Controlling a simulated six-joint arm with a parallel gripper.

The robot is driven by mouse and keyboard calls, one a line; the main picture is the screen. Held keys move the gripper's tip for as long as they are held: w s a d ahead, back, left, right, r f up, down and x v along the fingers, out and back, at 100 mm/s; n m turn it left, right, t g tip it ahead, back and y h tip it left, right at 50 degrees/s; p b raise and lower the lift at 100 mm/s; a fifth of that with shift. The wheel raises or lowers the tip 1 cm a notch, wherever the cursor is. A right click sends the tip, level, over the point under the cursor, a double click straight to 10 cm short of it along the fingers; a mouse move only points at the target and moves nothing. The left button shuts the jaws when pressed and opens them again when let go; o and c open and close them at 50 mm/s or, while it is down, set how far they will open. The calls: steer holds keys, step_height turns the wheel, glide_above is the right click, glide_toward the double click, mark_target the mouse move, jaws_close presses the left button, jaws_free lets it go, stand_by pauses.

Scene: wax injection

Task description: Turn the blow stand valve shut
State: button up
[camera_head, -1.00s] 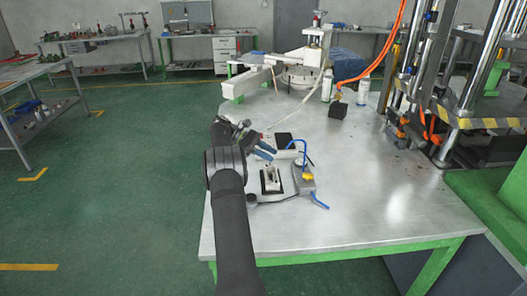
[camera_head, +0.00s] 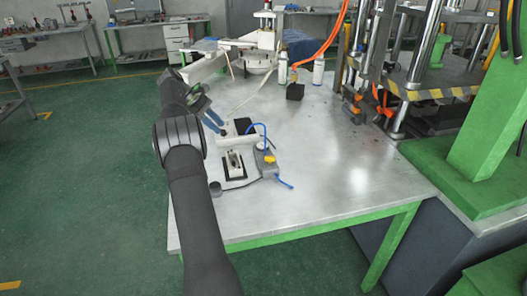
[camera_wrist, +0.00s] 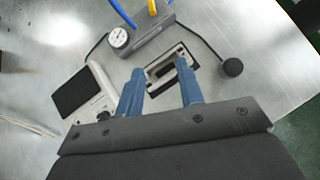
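The blow stand is a grey block (camera_head: 267,171) on the metal table, with a blue hose (camera_head: 266,135) and a yellow valve handle (camera_head: 269,158). In the wrist view the block (camera_wrist: 158,42) carries a round white gauge (camera_wrist: 118,38), and the yellow handle (camera_wrist: 152,6) is cut off at the top edge. My gripper (camera_head: 219,123) is to the left of and beyond the valve, apart from it. In the wrist view its blue fingers (camera_wrist: 160,78) are spread with nothing clearly held between them. The full valve angle is hard to tell.
A black-framed plate with a slot (camera_head: 234,163) lies left of the stand. A white device with a dark pad (camera_wrist: 75,92) lies close by. White bottles (camera_head: 318,70) and a black block (camera_head: 295,91) stand farther back. The table's right front is clear.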

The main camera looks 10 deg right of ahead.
steer(key=s+d+r+y, duration=0.2)
steer(key=d+r+y, duration=0.1)
steer(key=d+y, duration=0.15)
steer(key=t+y, duration=0.5)
steer(key=y, duration=0.3)
glide_toward(270, 157)
steer(key=shift+h, duration=0.25)
steer(key=x, duration=0.8)
steer(key=shift+w+a+f, duration=0.1)
steer(key=shift+a, duration=0.15)
jaws_close()
